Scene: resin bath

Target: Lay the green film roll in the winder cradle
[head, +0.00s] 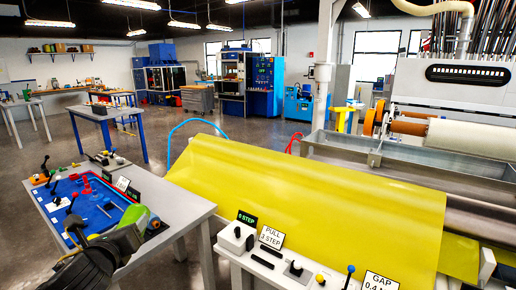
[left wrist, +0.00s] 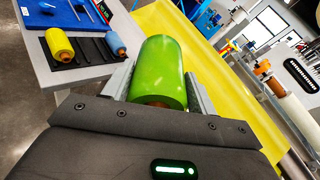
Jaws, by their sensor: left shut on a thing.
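The green film roll (left wrist: 158,70) is between the two grey fingers of my left gripper (left wrist: 158,88) in the left wrist view. The gripper is shut on it, with part of its brown core showing at the near end. In the head view the green roll (head: 133,216) shows at the table's near right corner, partly hidden by my dark left gripper (head: 136,234). It appears held above the table edge. I cannot pick out the winder cradle with certainty. My right gripper is in neither view.
A yellow roll (left wrist: 59,45) and a blue roll (left wrist: 116,44) lie on a black rack (left wrist: 86,52) on the grey table. A blue tray (head: 62,208) holds tools. Yellow film (head: 300,200) spans the machine at right, beside a control panel (head: 284,268).

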